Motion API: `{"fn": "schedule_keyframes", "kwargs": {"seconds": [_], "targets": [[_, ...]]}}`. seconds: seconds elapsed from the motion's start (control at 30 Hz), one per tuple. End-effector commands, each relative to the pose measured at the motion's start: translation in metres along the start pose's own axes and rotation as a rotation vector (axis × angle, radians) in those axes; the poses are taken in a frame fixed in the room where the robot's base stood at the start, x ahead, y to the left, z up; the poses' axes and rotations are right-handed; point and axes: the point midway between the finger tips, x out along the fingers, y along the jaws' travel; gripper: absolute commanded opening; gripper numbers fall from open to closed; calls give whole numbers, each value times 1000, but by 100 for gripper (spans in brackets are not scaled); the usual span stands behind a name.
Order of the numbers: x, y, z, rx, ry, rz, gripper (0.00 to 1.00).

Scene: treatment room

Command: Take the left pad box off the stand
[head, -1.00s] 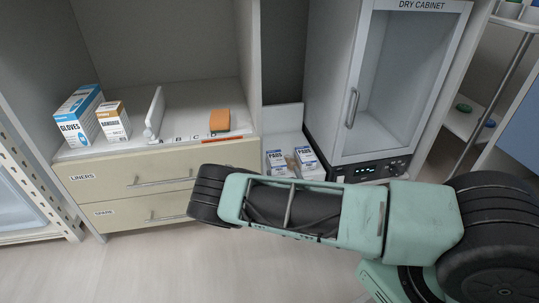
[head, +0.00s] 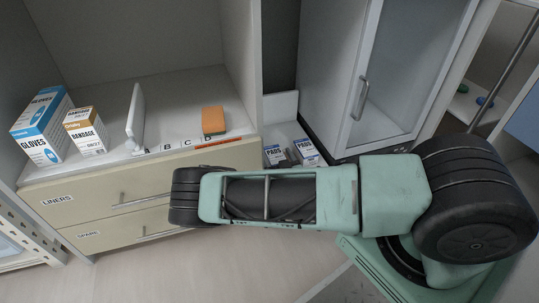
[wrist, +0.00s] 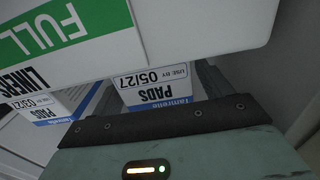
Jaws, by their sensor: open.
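Two white-and-blue pad boxes stand side by side on a white stand (head: 284,131) between the cabinets. The left pad box (head: 273,154) and the right pad box (head: 307,152) are partly hidden below by my arm in the head view. In the wrist view the picture is upside down; one pad box (wrist: 157,84), seemingly the left one, lies between the dark fingers of my gripper (wrist: 157,92). The other pad box (wrist: 60,106) is at the left there. My gripper is open around the nearer box; whether a finger touches it I cannot tell.
A white panel with a green FULL label (wrist: 60,30) fills the top of the wrist view, very near. The drawer cabinet (head: 105,205) carries a glove box (head: 42,127), a bandage box (head: 85,133) and an orange block (head: 213,121). A glass-door cabinet (head: 335,75) stands right of the stand.

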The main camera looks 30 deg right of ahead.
Motion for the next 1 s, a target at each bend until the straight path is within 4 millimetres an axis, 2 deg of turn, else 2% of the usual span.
{"fn": "schedule_keyframes", "kwargs": {"seconds": [0.2, 0.37, 0.4, 0.77, 1.0], "targets": [[0, 0, 0, 0, 0, 0, 78], [0, 0, 0, 0, 0, 0, 34], [0, 0, 0, 0, 0, 0, 29], [1, -1, -2, 0, 1, 0, 29], [10, -7, -15, 1, 2, 1, 29]]}}
